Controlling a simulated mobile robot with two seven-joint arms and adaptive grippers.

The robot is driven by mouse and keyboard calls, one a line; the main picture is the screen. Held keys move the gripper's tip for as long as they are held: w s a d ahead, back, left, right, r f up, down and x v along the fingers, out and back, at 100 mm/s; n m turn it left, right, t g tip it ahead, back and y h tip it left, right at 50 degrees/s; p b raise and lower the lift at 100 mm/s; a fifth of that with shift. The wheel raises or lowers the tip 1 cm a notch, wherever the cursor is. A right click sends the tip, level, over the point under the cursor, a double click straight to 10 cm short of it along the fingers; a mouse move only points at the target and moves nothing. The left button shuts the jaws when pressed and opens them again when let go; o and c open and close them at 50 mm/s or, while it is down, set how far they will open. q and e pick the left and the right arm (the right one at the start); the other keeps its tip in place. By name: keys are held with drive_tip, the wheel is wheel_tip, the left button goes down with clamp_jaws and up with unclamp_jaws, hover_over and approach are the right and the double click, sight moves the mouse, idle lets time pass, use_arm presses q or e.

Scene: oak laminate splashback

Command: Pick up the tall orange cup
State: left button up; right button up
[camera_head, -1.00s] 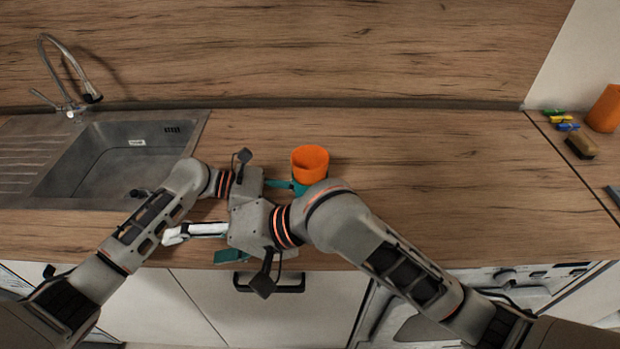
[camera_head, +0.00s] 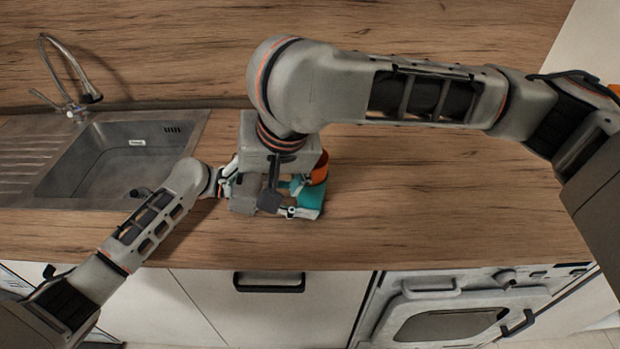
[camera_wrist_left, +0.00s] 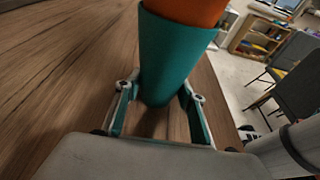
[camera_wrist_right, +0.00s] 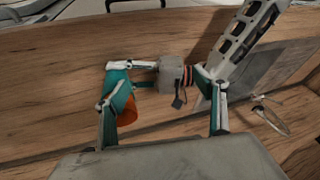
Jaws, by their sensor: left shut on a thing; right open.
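The tall cup (camera_wrist_left: 170,55) is orange at the top and teal lower down in the left wrist view. It stands between the fingers of my left gripper (camera_wrist_left: 160,97), which is shut on it. In the head view only part of the orange cup (camera_head: 320,169) shows, because my right arm and gripper cover much of it and of my left gripper. My right gripper (camera_wrist_right: 163,110) is open above the worktop. In the right wrist view the cup (camera_wrist_right: 119,100) is tilted in the picture, partly behind the left-hand finger.
The wooden worktop (camera_head: 450,205) is clear to the right of the cup. A steel sink (camera_head: 110,160) with a tap (camera_head: 72,85) is at the left. Drawers and an oven (camera_head: 450,315) lie below the front edge. Grey chairs (camera_wrist_left: 275,65) stand in the room.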

sight(318, 173)
drive_tip(key=w+d+r+m+t+h, duration=0.2)
drive_tip(key=w+d+r+h, duration=0.1)
drive_tip(key=w+d+r, duration=0.3)
drive_tip(key=s+d+x, duration=0.1)
drive_tip(key=d+x, duration=0.1)
drive_tip(key=x, duration=0.8)
drive_tip(key=shift+w+f, duration=0.15)
drive_tip(key=shift+f, duration=0.5)
drive_tip(key=c, duration=1.2)
